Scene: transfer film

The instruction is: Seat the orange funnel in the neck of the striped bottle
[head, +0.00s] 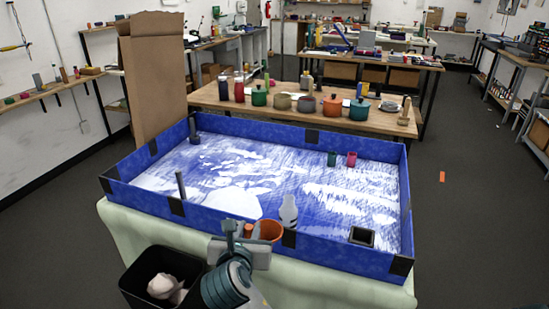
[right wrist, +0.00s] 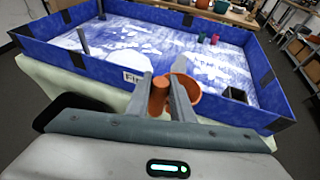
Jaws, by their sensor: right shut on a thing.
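The orange funnel (head: 271,230) is in my right gripper (head: 244,230), near the front wall of the blue-walled tray. In the right wrist view an orange part (right wrist: 158,95) lies between the fingers of the right gripper (right wrist: 163,88), and the wide orange cone (right wrist: 190,97) shows beside and behind the right-hand finger. A pale bottle (head: 289,213) stands upright inside the tray by its front wall, just beyond and right of the funnel. Its stripes are too small to make out. The funnel is apart from the bottle's neck. My left gripper is not in view.
The tray's blue front wall (head: 335,256) is close to the funnel. Inside are a dark square cup (head: 362,237), a green cup (head: 332,158), a pink cup (head: 351,159) and dark posts. A black bin (head: 135,281) stands at front left. The tray's middle is clear.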

